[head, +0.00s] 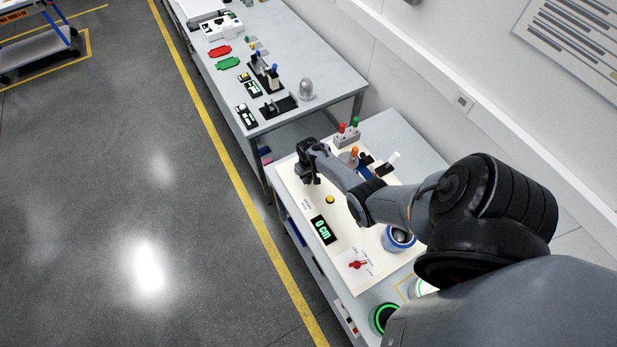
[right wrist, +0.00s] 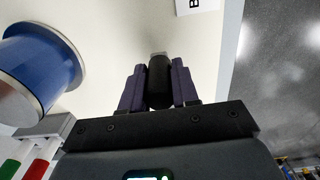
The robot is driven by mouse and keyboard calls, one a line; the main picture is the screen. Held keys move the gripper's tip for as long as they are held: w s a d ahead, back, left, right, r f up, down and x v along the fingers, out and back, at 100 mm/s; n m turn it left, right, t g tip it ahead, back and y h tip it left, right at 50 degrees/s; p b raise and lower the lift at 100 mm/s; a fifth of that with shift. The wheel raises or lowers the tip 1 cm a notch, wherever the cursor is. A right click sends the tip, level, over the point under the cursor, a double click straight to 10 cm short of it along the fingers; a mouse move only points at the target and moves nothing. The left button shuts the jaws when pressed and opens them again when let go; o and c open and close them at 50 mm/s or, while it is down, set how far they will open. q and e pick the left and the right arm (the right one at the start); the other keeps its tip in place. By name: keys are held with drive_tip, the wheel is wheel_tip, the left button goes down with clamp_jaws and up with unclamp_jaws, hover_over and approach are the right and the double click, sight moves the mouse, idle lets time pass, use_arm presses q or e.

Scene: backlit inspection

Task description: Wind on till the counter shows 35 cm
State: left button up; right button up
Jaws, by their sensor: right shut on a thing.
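The counter (head: 322,229) lies on the pale panel and reads 0 cm in green. My right gripper (head: 308,176) is at the panel's far left edge, beyond the counter. In the right wrist view its two fingers (right wrist: 160,88) are shut on an upright black handle (right wrist: 159,80). What the handle is fixed to is mostly hidden. A blue spool (right wrist: 42,65) with pale flanges stands apart from the fingers at the left of that view. My left gripper is not in view.
A yellow button (head: 330,199) and a red switch (head: 356,264) are on the panel. A box with red and green sticks (head: 347,138) stands beyond my forearm. A white-handled lever (head: 390,162) is to the right. Another table (head: 325,70) with several devices stands further back.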

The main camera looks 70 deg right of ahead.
drive_tip(key=shift+w, duration=0.1)
drive_tip(key=shift+w+a, duration=0.85)
drive_tip(key=shift+w, duration=0.05)
drive_tip(key=shift+w+a, duration=0.2)
drive_tip(key=shift+w, duration=0.15)
drive_tip(key=shift+w, duration=0.1)
drive_tip(key=shift+w+a+b, duration=0.3)
drive_tip(key=shift+w+b, duration=0.4)
drive_tip(key=shift+w, duration=0.2)
drive_tip(key=shift+w+a, duration=0.15)
drive_tip(key=shift+w, duration=0.45)
drive_tip(key=shift+b, duration=0.35)
